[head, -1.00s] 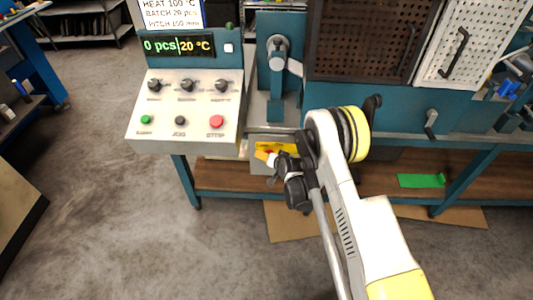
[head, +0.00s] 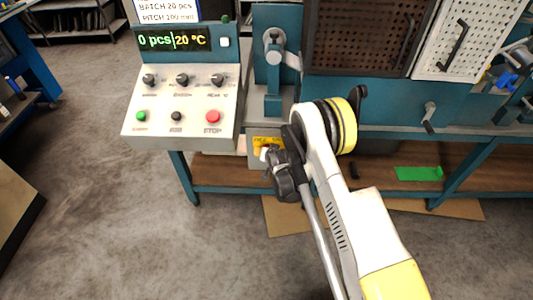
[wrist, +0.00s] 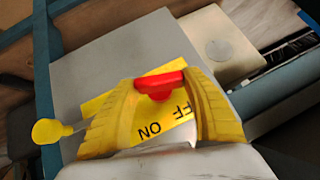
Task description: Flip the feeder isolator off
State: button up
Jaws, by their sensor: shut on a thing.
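The feeder isolator is a grey box (head: 254,160) under the bench, with a yellow plate (head: 267,141) on its front. In the wrist view its red handle (wrist: 159,84) lies between the yellow fingers of my gripper (wrist: 163,88), near their tips, and the fingers are shut on it. The plate (wrist: 138,122) shows the words ON and OFF, upside down in this view. I cannot tell which word the handle points to. In the head view my wrist hides the handle and most of the fingers.
A rod with a yellow knob (wrist: 50,130) sticks out left of the fingers in the wrist view. The control panel (head: 185,105) with knobs and buttons stands above left of the box. A lower shelf (head: 385,172) runs to the right, holding a green piece (head: 418,174).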

jog(key=n+h, duration=0.1)
jog(key=h, duration=0.1)
jog(key=shift+a+n+h, duration=0.1)
jog(key=shift+n+h, duration=0.2)
jog(key=o, duration=1.2)
jog(key=v, duration=1.2)
jog(key=shift+w+r, duration=0.1)
